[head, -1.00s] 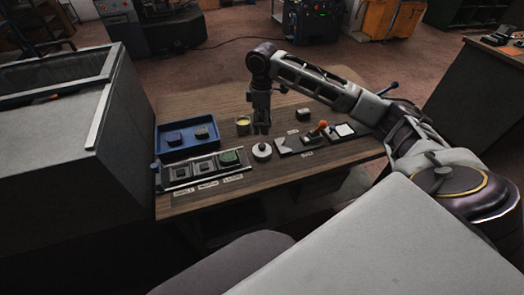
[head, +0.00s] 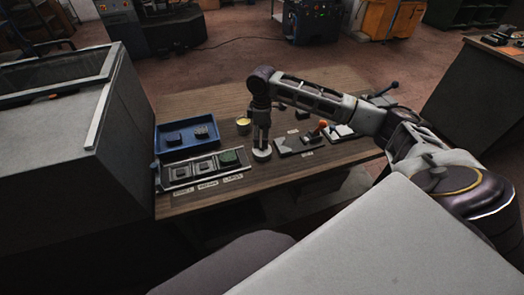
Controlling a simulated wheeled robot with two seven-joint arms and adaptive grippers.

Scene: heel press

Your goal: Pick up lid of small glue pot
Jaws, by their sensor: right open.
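A round white lid (head: 262,154) lies on the wooden workbench, near its front edge. A small pot with a yellowish top (head: 243,125) stands behind it and to the left. My right gripper (head: 262,146) points straight down directly over the lid, with its open fingertips at or just above the lid's top. The fingers hide the lid's middle, and I cannot tell whether they touch it. My left gripper is not in view.
A blue tray (head: 160,151) with dark pieces and a rack (head: 166,184) with several labelled slots lie to the left. An orange-knobbed device (head: 312,137) and flat plates lie to the right. A large grey cabinet (head: 50,130) borders the bench's left side.

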